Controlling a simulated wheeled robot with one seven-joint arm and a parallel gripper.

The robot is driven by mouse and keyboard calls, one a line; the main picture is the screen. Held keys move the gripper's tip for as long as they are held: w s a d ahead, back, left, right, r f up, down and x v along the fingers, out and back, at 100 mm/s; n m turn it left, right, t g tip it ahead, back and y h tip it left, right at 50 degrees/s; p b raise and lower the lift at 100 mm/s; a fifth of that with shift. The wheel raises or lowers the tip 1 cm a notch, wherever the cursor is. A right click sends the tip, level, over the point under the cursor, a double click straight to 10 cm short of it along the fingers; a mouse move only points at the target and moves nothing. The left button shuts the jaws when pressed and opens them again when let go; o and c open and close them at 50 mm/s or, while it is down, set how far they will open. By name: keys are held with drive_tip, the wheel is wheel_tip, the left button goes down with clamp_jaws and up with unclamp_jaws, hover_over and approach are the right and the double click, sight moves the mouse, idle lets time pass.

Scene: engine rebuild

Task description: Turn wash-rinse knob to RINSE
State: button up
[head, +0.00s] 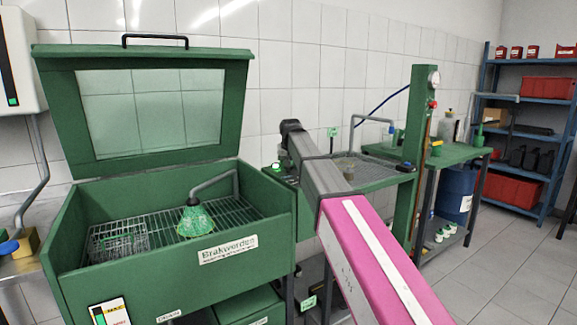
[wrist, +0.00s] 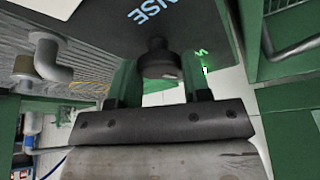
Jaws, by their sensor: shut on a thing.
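The wash-rinse knob (wrist: 157,60) is a dark, round knob on a dark panel in the wrist view. My gripper (wrist: 160,78) has one finger on each side of it and is shut on it. White letters "NSE" show on the panel (wrist: 105,25) above and left of the knob. The knob's pointer cannot be made out. In the head view my arm reaches the right side of the green wash cabinet (head: 165,262), and the knob is hidden there.
The cabinet's lid (head: 150,50) stands open, with a grate, wire basket (head: 118,243) and green part (head: 196,220) inside. A grated bench (head: 372,175) and green post (head: 415,150) stand right of my arm.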

drive_tip(key=n+y, duration=0.1)
drive_tip(key=n, duration=0.3)
drive_tip(key=shift+d+n+y, duration=0.1)
drive_tip(key=shift+n+y, duration=0.2)
drive_tip(key=shift+y, duration=0.1)
drive_tip(key=n, duration=0.2)
drive_tip(key=n+g+y, duration=0.1)
drive_tip(key=n, duration=0.1)
drive_tip(key=shift+w+n+g, duration=0.15)
drive_tip(key=shift+n+g, duration=0.15)
drive_tip(key=n+g, duration=0.1)
drive_tip(key=n, duration=0.1)
drive_tip(key=n+y, duration=0.1)
drive_tip(key=n, duration=0.1)
drive_tip(key=shift+w+d+n+g, duration=0.1)
drive_tip(key=shift+n+g, duration=0.2)
drive_tip(key=shift+g, duration=0.1)
drive_tip(key=shift+n+g, duration=0.8)
drive_tip(key=shift+n, duration=1.4)
drive_tip(key=o, duration=0.9)
